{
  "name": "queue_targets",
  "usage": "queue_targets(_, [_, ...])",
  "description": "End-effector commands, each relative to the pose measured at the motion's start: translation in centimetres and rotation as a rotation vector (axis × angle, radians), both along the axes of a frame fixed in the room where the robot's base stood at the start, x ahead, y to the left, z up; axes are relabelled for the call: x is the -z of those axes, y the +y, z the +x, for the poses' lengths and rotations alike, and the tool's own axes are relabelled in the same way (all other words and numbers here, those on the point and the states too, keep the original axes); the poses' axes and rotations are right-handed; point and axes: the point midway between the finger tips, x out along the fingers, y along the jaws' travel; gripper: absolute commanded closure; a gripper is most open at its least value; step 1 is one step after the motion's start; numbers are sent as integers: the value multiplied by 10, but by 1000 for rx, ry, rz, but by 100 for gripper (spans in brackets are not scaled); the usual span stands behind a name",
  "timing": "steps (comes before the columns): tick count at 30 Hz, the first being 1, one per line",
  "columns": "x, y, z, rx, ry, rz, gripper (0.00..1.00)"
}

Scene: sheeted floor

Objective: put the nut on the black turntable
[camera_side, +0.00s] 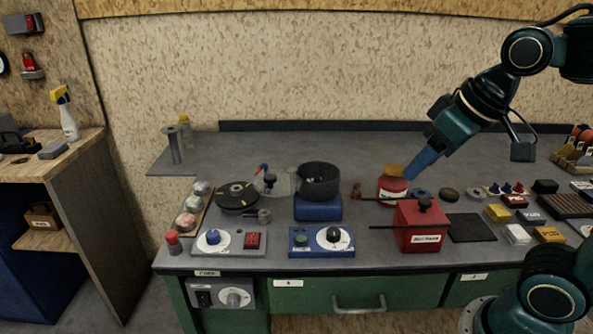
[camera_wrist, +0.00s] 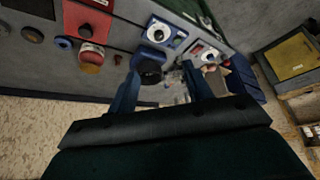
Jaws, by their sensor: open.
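The black turntable (camera_side: 237,196) is a flat dark disc on the left part of the bench in the side view. I cannot make it out clearly in the wrist view. No piece is certain to be the nut. A small blue ring-like piece (camera_side: 421,193) lies right of the red jar and shows in the wrist view (camera_wrist: 65,43); a grey ring (camera_side: 473,193) lies farther right. My gripper (camera_side: 411,170) points down and left, close to the jar's orange lid; contact is unclear. Its blue fingers are apart in the wrist view (camera_wrist: 160,88), with nothing visibly held.
The red jar (camera_side: 392,192) and red box (camera_side: 421,226) stand near my gripper. A black pot (camera_side: 319,181) on a blue base stands between there and the turntable. Control boxes (camera_side: 321,240) line the front edge. The bench's back strip is clear.

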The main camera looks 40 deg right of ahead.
Motion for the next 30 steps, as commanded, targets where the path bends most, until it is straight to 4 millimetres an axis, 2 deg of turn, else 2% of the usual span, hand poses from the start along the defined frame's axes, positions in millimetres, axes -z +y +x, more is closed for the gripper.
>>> queue_targets(3, [12, 0, -24, -12, -9, -2, 50])
queue_targets(9, [25, 1, -44, -26, -13, -5, 50])
queue_targets(30, [27, 1, -47, -28, -12, -6, 50])
